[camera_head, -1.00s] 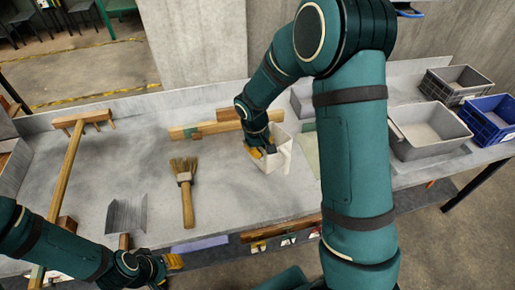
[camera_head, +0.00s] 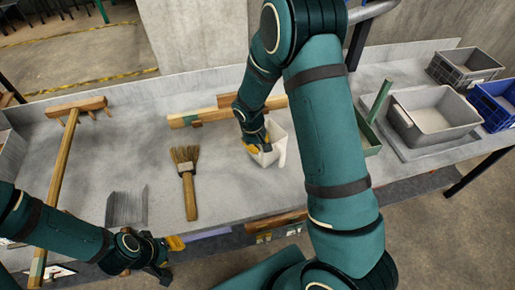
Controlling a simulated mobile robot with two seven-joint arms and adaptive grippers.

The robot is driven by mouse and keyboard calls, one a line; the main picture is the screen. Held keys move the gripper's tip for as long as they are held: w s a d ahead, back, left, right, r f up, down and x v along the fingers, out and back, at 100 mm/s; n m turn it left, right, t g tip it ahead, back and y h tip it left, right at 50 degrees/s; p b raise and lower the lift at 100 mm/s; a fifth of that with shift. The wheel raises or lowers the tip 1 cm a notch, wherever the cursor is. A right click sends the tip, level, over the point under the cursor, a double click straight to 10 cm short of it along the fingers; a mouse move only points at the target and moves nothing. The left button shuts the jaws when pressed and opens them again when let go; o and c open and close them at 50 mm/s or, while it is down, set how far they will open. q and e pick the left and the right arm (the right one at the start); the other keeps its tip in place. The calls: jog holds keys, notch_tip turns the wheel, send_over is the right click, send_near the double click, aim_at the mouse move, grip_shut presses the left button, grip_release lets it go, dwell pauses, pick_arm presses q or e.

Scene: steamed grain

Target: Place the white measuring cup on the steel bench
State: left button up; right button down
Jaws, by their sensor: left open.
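The white measuring cup (camera_head: 271,155) is upright at the middle of the steel bench (camera_head: 160,145). My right gripper (camera_head: 255,148) reaches down to the cup's left rim, with a yellow fingertip showing at the cup wall. The other finger is hidden, so I cannot tell whether it is closed on the wall. Whether the cup's base touches the bench is also unclear. My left gripper (camera_head: 168,260) is open and empty at the bench's front edge, well to the left of the cup.
A brush (camera_head: 188,182) lies left of the cup, and wooden boards (camera_head: 205,117) lie behind it. A wooden rake (camera_head: 70,150) and a grey ridged piece (camera_head: 126,207) are farther left.

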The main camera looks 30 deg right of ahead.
jog(key=shift+w+f, duration=0.1)
jog(key=shift+f, duration=0.6)
jog(key=c, duration=1.1)
grip_release()
jog(key=shift+c, duration=0.2)
notch_tip(320, 180, up, 12)
jog(key=a+p, duration=0.2)
jog(key=s+a+f+m+y, duration=0.1)
jog(key=s+a+f+y, duration=0.1)
jog(key=s+a+f, duration=0.3)
jog(key=s+a+f+m+t+y, duration=0.1)
jog(key=s+a+f, duration=0.3)
jog(key=s+f, duration=0.1)
jog(key=s+a+f+m+y, duration=0.1)
jog(key=s+a+f+y, duration=0.1)
jog(key=s+a+f, duration=0.3)
jog(key=shift+s+a+f+m+y, duration=0.35)
jog(key=shift+s+f, duration=0.1)
jog(key=shift+s, duration=0.1)
